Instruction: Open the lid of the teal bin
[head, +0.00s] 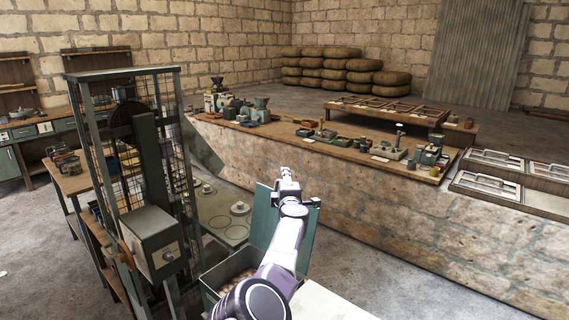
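The teal bin (212,281) stands at the bottom of the head view, left of centre, partly hidden by my arm. Its lid (263,213) stands raised, and the bin's mouth is uncovered, with brownish contents (238,279) showing inside. My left gripper (287,173) is at the upper edge of the raised lid, overlapping it in the view. I cannot tell whether it touches the lid. Its fingers look small and close together, and their gap is not clear. My forearm hides part of the lid and the bin. My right gripper is not in view.
A dark wire-mesh frame with a grey control box (150,240) stands just left of the bin. Behind it is a pale green panel with round pieces (222,215). A long stone counter (400,220) with parts on top runs behind the lid. A pale surface (322,303) lies at bottom centre.

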